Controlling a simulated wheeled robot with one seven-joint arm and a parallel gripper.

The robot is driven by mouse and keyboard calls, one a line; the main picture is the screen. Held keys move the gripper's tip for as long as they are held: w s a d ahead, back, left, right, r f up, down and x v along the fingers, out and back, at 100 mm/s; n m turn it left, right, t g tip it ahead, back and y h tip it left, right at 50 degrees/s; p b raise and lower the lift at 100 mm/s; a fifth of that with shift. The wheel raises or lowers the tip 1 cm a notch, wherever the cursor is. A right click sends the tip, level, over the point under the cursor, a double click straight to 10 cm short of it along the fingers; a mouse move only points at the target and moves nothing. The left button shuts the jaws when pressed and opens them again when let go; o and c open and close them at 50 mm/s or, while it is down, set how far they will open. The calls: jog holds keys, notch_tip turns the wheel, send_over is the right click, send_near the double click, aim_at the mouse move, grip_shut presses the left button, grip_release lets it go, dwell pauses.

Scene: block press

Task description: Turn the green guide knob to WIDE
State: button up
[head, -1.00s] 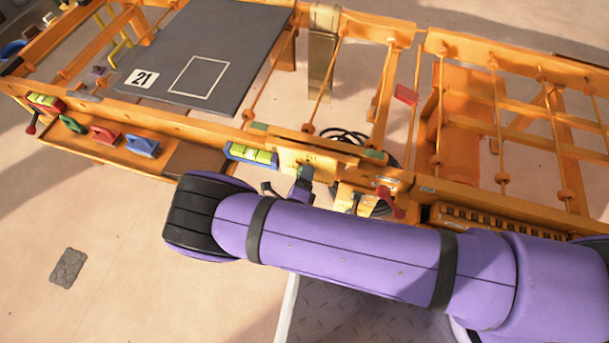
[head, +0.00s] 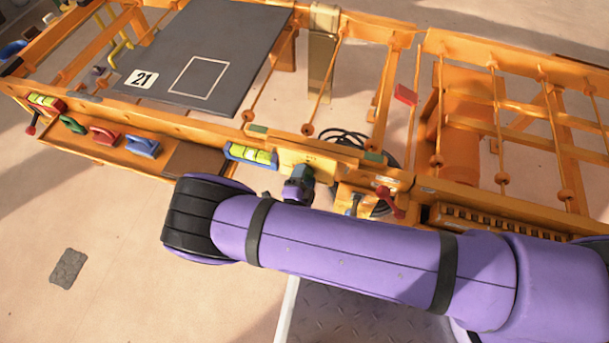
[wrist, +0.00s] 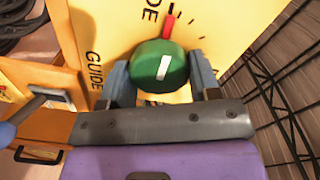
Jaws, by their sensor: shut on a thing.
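The green guide knob (wrist: 161,66) is round with a white pointer line and sits on a yellow panel (wrist: 110,22). My gripper (wrist: 161,76) is shut on it, one grey-blue finger on each side. The white line points up and slightly right, roughly toward a red mark (wrist: 169,26) on the panel. Black letters ending in "DE" stand above the knob, cut off by the frame edge, and "GUIDE" runs down its left. In the head view my gripper (head: 300,181) is at the yellow panel on the orange frame's front; the knob is hidden there.
A level vial (head: 251,154) is left of the panel and a red-handled lever (head: 390,202) right of it. Green, red and blue handles (head: 143,146) line the front ledge farther left. A grey plate marked 21 (head: 215,55) lies on the frame.

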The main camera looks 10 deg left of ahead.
jog(key=shift+n, duration=0.3)
jog(key=o, duration=0.9)
jog(key=s, duration=0.7)
jog(key=s+a, duration=0.1)
jog(key=s, duration=0.3)
jog(key=shift+w, duration=0.1)
